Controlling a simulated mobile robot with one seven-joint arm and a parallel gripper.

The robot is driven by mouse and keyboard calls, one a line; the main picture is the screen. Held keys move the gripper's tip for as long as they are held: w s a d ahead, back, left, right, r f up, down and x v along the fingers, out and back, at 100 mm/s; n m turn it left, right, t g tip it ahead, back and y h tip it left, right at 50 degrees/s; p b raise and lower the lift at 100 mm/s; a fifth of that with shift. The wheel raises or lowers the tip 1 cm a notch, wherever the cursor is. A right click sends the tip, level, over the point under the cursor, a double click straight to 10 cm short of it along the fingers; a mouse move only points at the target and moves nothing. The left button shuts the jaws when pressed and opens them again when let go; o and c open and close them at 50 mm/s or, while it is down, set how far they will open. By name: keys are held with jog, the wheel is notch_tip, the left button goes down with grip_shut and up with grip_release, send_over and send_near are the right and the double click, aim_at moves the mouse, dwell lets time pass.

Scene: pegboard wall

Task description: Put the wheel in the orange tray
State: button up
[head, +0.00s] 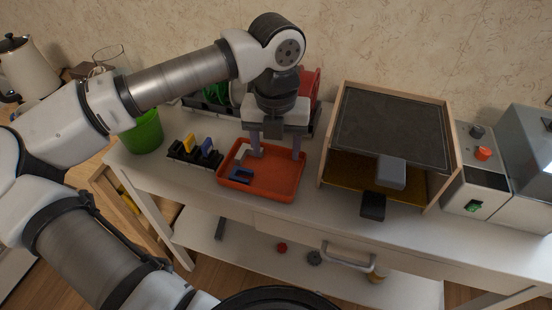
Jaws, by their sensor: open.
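The orange tray (273,184) lies on the white bench top, left of the wooden-framed box. A blue bracket-shaped piece (239,176) and a pale angled piece (243,152) are in it. My gripper (276,151) points down over the tray's back part, with its two fingers spread wide apart. No held thing shows between them. A small dark round thing (314,257) lies on the lower shelf and could be the wheel, but it is too small to tell. A small red round thing (282,247) lies to its left.
A black holder with coloured pieces (194,153) and a green bucket (143,133) stand left of the tray. The wooden-framed box (325,147) stands close on its right. A dark rack (212,104) is behind.

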aim_at(276, 169)
notch_tip(276, 169, up, 7)
jog(key=shift+f, duration=0.15)
